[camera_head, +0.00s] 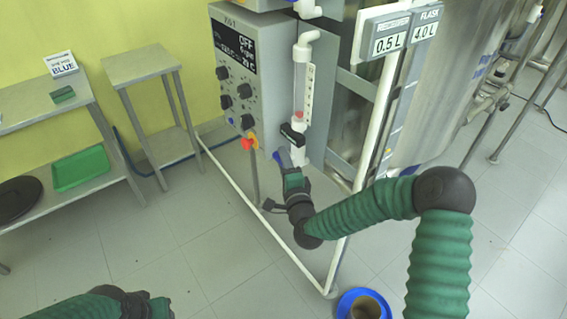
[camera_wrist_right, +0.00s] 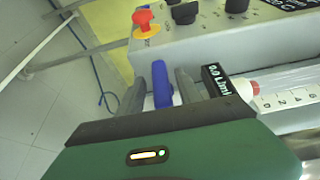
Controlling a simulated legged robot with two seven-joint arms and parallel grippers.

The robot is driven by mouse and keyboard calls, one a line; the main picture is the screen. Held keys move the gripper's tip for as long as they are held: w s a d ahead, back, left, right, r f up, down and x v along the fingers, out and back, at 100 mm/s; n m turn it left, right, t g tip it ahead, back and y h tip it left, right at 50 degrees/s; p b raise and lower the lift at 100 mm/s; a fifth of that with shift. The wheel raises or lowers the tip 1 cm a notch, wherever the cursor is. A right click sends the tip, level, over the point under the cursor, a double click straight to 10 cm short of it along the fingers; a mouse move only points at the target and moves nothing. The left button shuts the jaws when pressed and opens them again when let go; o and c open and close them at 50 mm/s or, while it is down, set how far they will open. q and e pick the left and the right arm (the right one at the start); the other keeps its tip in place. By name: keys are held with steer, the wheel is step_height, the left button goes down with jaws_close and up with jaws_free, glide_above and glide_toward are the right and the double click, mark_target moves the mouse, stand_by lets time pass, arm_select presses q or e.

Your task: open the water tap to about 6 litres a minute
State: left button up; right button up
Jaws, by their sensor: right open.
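The water tap's blue lever (camera_wrist_right: 162,84) stands between the two grey fingers of my right gripper (camera_wrist_right: 160,88) in the right wrist view. The fingers are open, one on each side of it, and no clear grip shows. In the head view my right gripper (camera_head: 284,168) is at the lower front of the grey control box, and the blue lever (camera_head: 277,156) is partly hidden by it. The flow display (camera_wrist_right: 216,80) beside the lever reads 0.0 L/min. Above it is the clear flow tube (camera_head: 300,88). My left gripper (camera_head: 160,306) is low at the bottom left, its fingers unclear.
A red knob on yellow (camera_wrist_right: 143,18) sits close to the tap; black knobs (camera_head: 240,92) are on the control box (camera_head: 258,40). A white frame rail (camera_head: 265,218) runs below. Steel tables (camera_head: 140,65) stand left.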

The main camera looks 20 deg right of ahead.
steer(key=shift+w, duration=0.1)
steer(key=shift+a, duration=0.1)
steer(key=shift+a, duration=0.1)
steer(key=shift+c, duration=1.2)
jaws_close()
